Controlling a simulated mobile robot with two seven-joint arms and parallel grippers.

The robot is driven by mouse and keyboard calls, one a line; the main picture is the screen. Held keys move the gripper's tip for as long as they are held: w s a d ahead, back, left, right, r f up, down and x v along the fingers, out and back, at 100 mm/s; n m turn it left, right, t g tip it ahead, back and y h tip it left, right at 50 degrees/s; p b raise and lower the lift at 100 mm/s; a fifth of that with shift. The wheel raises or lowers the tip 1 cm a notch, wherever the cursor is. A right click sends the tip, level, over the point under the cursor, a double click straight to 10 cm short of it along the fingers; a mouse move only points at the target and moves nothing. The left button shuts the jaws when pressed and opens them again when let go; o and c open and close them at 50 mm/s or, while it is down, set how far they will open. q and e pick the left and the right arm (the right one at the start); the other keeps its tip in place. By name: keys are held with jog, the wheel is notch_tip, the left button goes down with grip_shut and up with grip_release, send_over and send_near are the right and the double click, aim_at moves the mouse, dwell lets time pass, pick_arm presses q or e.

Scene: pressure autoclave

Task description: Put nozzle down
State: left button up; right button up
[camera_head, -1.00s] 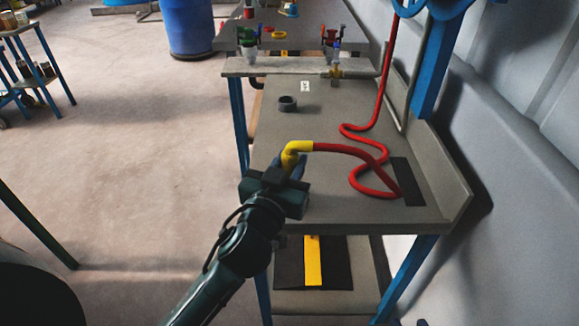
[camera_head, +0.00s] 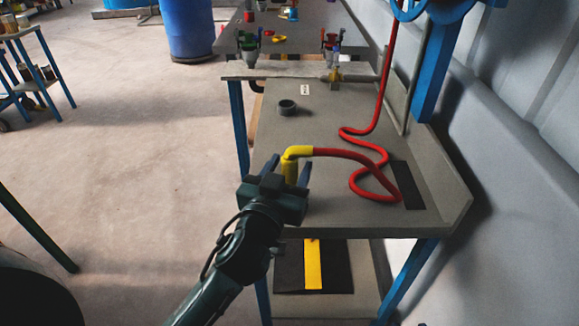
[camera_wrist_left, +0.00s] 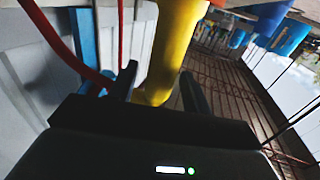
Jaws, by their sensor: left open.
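The yellow nozzle (camera_head: 291,166) stands upright at the near left part of the grey bench top (camera_head: 345,130), its bent top joined to the red hose (camera_head: 340,155). My left gripper (camera_head: 289,173) is open, with one finger on each side of the nozzle. In the left wrist view the yellow nozzle (camera_wrist_left: 172,50) rises between the two spread fingers (camera_wrist_left: 157,88), with gaps beside it. The nozzle's lower end is partly hidden by my gripper in the head view. I cannot tell whether it touches the bench. My right gripper is not in view.
A dark grey ring (camera_head: 287,107) lies on the bench beyond the nozzle. The hose loops on the right beside a black mat (camera_head: 408,185) and climbs to a blue reel (camera_head: 430,8). A low wall borders the bench's right side.

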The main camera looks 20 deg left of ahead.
aim_at(287, 173)
pick_arm(q)
jog(key=s, duration=0.5)
jog(key=shift+s+a+f+b, duration=0.1)
jog(key=shift+s+f+b, duration=0.05)
jog(key=shift+s+b, duration=0.2)
jog(key=shift+s, duration=0.6)
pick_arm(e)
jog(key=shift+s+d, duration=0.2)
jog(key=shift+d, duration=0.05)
